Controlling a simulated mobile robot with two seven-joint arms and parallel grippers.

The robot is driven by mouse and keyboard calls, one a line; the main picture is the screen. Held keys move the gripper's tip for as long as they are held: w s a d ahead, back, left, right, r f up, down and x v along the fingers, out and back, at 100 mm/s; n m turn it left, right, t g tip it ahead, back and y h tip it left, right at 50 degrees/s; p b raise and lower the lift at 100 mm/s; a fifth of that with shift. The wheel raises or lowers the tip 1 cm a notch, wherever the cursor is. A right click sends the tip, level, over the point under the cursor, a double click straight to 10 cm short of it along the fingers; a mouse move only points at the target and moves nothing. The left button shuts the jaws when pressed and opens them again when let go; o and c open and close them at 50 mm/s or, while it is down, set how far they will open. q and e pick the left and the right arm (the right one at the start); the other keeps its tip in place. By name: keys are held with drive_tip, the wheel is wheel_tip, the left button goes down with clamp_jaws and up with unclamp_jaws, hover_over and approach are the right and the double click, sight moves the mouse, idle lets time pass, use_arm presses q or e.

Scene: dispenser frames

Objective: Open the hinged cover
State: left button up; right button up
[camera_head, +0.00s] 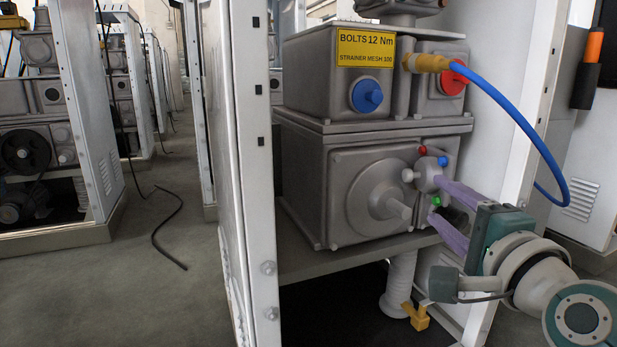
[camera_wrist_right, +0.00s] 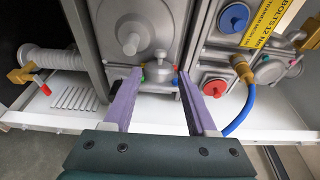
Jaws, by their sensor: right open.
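The lower grey box carries a front plate with a round boss and central stub, which looks like the hinged cover (camera_head: 372,196). It appears closed, and I cannot make out its hinge. The boss also shows in the right wrist view (camera_wrist_right: 131,38). A small round grey fitting (camera_head: 427,174) with red, blue and green knobs sits at the plate's right edge. My right gripper (camera_head: 437,199) is open, its purple fingers pointing at this fitting. In the right wrist view the fingertips (camera_wrist_right: 160,74) lie either side of it; contact cannot be told. My left gripper is not in view.
A blue hose (camera_head: 525,125) with a brass connector (camera_head: 428,62) loops above my right arm. The upper box bears a yellow label (camera_head: 366,47). A white frame post (camera_head: 245,150) stands left. A ribbed pipe (camera_head: 399,285) and yellow valve (camera_head: 417,316) are below. A cable (camera_head: 160,240) lies on the floor.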

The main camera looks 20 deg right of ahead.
sight(410, 178)
drive_tip(key=b+x, duration=0.4)
drive_tip(key=x, duration=0.4)
drive_tip(key=shift+w+f, duration=0.1)
drive_tip(key=shift+w, duration=0.05)
drive_tip(key=shift+b+x, duration=0.55)
drive_tip(key=shift+x, duration=0.2)
clamp_jaws()
idle(0.6)
